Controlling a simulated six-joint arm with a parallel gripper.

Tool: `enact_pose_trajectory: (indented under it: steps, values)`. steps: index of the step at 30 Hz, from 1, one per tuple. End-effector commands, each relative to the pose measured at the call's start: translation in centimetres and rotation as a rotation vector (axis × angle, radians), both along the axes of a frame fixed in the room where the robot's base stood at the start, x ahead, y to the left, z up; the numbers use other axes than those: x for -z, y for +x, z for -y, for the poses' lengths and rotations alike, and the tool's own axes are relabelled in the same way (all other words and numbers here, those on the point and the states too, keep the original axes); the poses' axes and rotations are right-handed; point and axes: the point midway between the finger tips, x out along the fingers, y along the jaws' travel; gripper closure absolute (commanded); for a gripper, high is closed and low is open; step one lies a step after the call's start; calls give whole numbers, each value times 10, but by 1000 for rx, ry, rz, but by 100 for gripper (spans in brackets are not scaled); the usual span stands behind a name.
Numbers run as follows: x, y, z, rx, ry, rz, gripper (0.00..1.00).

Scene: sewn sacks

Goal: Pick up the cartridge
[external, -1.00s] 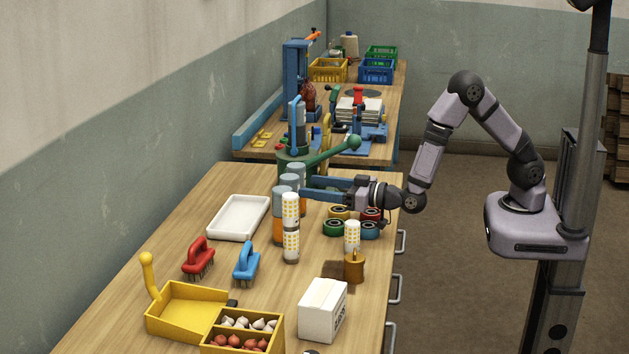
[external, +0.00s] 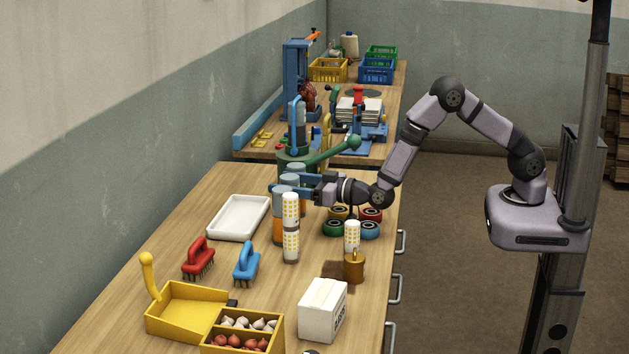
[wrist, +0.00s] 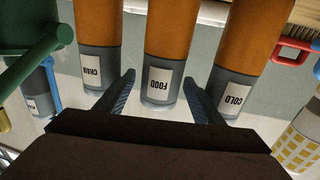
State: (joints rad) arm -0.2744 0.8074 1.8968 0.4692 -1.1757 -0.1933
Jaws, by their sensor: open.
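Three upright orange cartridges with grey ends and white labels stand in a row. In the wrist view the middle cartridge (wrist: 163,85), labelled FOOD, lies between my fingers, with a gap on each side. The COLD cartridge (wrist: 237,80) is to its right and another labelled cartridge (wrist: 98,60) to its left. In the external view the front cartridge (external: 279,222) shows best and the others are partly hidden. My gripper (external: 286,191) is open, level and at the height of their upper parts. It also shows in the wrist view (wrist: 159,82).
Two white-and-yellow dotted cylinders (external: 291,222) stand near the cartridges. A green press (external: 296,158) with a long lever is behind. Coloured rolls (external: 334,228) lie to the right. A white tray (external: 215,231) and brushes (external: 246,262) are to the left.

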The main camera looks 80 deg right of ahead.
Motion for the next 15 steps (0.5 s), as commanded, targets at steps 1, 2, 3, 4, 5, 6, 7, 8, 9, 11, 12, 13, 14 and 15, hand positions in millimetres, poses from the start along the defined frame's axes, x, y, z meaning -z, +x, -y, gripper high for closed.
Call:
enact_pose_trajectory:
  steps: [1,2,3,4,5,6,7,8,9,11,12,13,14,15]
  values:
    - [-1,7,1,1,0,1,38]
    - [-2,10,2,1,0,1,38]
    - [-1,14,2,1,0,0,38]
    - [-1,17,3,1,0,0,38]
    - [-1,20,3,2,1,0,38]
    - [-1,23,4,2,1,0,38]
    - [-1,25,4,2,1,1,38]
    - [-1,26,5,1,1,0,38]
    - [0,28,5,1,0,-1,38]
    - [0,29,5,1,0,-1,38]
    - [0,29,5,0,0,-1,38]
    - [0,29,5,0,0,-1,38]
    - [0,29,5,0,0,0,38]
    - [0,29,5,0,0,0,38]
